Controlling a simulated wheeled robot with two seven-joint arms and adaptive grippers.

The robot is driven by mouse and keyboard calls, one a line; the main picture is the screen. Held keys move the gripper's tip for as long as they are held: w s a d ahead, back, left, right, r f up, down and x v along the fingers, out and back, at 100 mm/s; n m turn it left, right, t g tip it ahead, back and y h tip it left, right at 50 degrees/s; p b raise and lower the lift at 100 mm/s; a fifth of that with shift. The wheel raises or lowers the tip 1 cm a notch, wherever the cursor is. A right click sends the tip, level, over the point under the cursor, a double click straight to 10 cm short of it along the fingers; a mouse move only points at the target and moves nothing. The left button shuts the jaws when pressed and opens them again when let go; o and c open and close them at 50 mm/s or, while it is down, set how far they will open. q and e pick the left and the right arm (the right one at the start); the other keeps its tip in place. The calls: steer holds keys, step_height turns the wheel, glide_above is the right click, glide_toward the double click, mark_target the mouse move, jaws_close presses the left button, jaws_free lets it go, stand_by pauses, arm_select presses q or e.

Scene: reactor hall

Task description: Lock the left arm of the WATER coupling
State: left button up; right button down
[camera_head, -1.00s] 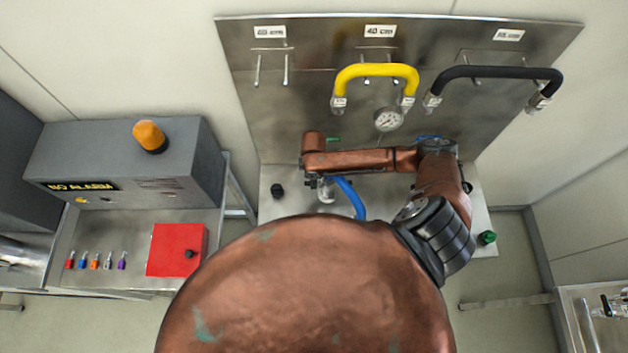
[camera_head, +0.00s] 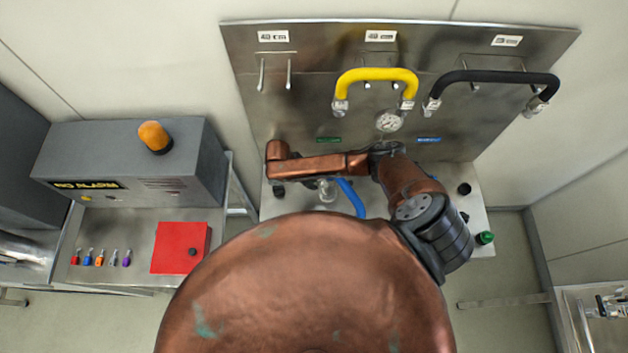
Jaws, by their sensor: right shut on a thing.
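The coupling (camera_head: 326,190) is a small pale metallic fitting on the steel bench, at the left end of a blue hose (camera_head: 352,198). My right arm reaches over the bench from the right, and its copper wrist ends just left of the coupling. My right gripper (camera_head: 301,184) hangs below that wrist, small and dark, at the coupling's left side. It is shut on what appears to be the coupling's left arm; the fingers and that arm are mostly hidden. My left gripper is not in view.
A steel panel (camera_head: 300,105) stands behind, with a yellow hose (camera_head: 376,75), a black hose (camera_head: 497,76) and a gauge (camera_head: 389,121). A black knob (camera_head: 278,191) is close left of the gripper. A green knob (camera_head: 485,238) is at the bench's right.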

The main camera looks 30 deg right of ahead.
steer(key=shift+a+f+g+h+b, duration=0.25)
steer(key=shift+f+g+h+b, duration=0.35)
steer(key=shift+f+h, duration=0.15)
steer(key=shift+f+g+h+b, duration=0.4)
steer(key=shift+g+h+b, duration=0.2)
steer(key=shift+h+b, duration=0.55)
steer(key=shift+s+f+g+h+b, duration=0.15)
steer(key=shift+f+g+h+b, duration=0.4)
steer(key=shift+h+b, duration=0.3)
steer(key=shift+f+g+h+b, duration=0.15)
steer(key=shift+g+h+b, duration=0.15)
steer(key=shift+b, duration=0.45)
steer(key=b, duration=0.2)
steer(key=h+b, duration=0.1)
steer(key=b, duration=0.1)
steer(key=shift+d+f+g+h, duration=0.1)
steer(key=shift+f+g+h, duration=0.15)
steer(key=shift+f, duration=0.05)
steer(key=shift+d+r+h+b, duration=0.15)
steer(key=shift+h+b, duration=0.15)
steer(key=shift+b, duration=0.8)
steer(key=shift+g, duration=0.3)
steer(key=shift+r, duration=0.15)
steer(key=c, duration=1.9)
jaws_free()
